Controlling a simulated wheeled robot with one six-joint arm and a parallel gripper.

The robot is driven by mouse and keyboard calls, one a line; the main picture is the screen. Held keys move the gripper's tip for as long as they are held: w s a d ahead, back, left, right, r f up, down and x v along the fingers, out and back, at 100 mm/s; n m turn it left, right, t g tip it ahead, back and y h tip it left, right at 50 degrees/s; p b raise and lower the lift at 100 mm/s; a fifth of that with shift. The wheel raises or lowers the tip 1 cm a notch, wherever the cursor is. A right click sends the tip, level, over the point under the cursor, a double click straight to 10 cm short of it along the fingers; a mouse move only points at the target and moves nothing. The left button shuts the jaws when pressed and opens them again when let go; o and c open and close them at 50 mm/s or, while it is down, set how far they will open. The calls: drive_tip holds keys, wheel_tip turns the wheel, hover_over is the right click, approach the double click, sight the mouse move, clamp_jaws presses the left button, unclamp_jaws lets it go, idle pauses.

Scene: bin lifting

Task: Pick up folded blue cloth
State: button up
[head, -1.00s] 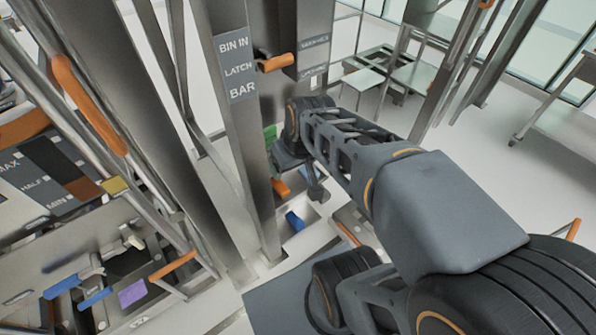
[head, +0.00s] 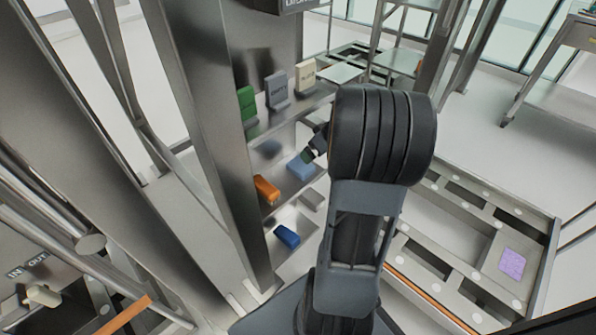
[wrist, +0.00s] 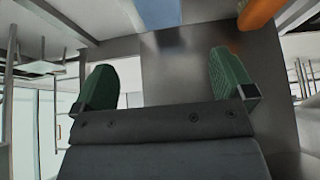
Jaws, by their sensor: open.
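A light blue folded cloth (head: 300,168) lies on the middle shelf in the head view, right of an orange item. My gripper (head: 313,153) is at its upper right edge, mostly hidden behind my own arm; contact cannot be told. In the wrist view my gripper (wrist: 162,72) is open, its two green fingers wide apart with nothing between them. The light blue cloth (wrist: 158,13) shows at the top edge of that view, beyond the fingertips and roughly centred between them.
The orange item (head: 267,190) lies close left of the cloth. A dark blue item (head: 287,236) lies on the shelf below. Green (head: 246,103), grey (head: 277,91) and cream (head: 305,77) upright items stand on the shelf above. A metal post (head: 215,150) stands at left.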

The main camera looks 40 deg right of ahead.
sight(301, 165)
drive_tip(key=b+x, duration=0.4)
drive_tip(key=x, duration=1)
drive_tip(key=shift+s+r, duration=0.1)
drive_tip(key=shift+c, duration=0.2)
drive_tip(key=c, duration=0.9)
